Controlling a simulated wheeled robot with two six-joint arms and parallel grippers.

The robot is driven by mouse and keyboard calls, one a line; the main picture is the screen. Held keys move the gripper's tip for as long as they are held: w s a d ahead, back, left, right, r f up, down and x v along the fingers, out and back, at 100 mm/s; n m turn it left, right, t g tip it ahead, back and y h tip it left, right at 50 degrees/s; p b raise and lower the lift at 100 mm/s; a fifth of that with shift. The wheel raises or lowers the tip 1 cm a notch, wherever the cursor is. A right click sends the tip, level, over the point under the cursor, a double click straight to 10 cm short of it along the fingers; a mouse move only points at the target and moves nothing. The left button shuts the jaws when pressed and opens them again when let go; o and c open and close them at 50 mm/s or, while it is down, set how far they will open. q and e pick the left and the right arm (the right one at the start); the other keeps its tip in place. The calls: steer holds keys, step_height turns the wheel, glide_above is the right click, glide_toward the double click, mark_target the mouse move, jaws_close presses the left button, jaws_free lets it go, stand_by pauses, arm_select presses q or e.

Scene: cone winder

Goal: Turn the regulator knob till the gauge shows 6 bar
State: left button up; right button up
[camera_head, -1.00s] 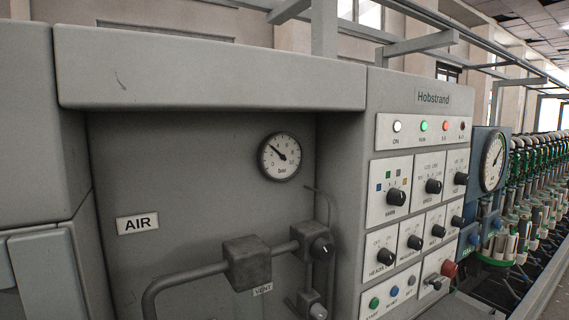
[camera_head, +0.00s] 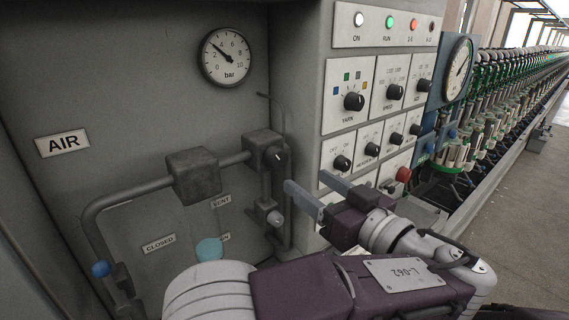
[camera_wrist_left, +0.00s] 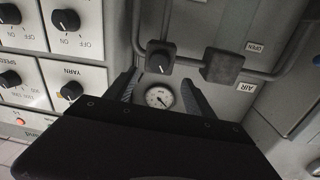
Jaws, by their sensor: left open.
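The round gauge (camera_head: 226,57) has a white dial from 0 to 10 bar. Its dark needle points up and left, around 2 to 3. It also shows upside down in the wrist view (camera_wrist_left: 159,97). The dark regulator knob (camera_head: 279,156) sits on a block at the right end of the pipe. In the wrist view the knob (camera_wrist_left: 159,60) has a light mark and appears beyond the fingertips, between their lines. My left gripper (camera_head: 305,178) is open and empty, right of and slightly below the knob, apart from it. My right gripper is not seen.
The pipe (camera_head: 125,191) runs across the recess, with a second block (camera_head: 193,174). A smaller valve knob (camera_head: 274,218) sits below the regulator. The control panel (camera_head: 343,103) with several knobs stands right of the recess, close to my gripper. A blue knob (camera_head: 101,269) is lower left.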

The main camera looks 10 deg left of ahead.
mark_target(280, 163)
arm_select(q)
steer(key=p+x, duration=0.2)
steer(key=x, duration=0.6)
steer(key=shift+w, duration=0.1)
steer(key=shift+w+a+f, duration=0.1)
steer(key=shift+w+a, duration=0.35)
jaws_close()
steer(key=c, duration=1.4)
jaws_free()
steer(key=shift+o, duration=0.2)
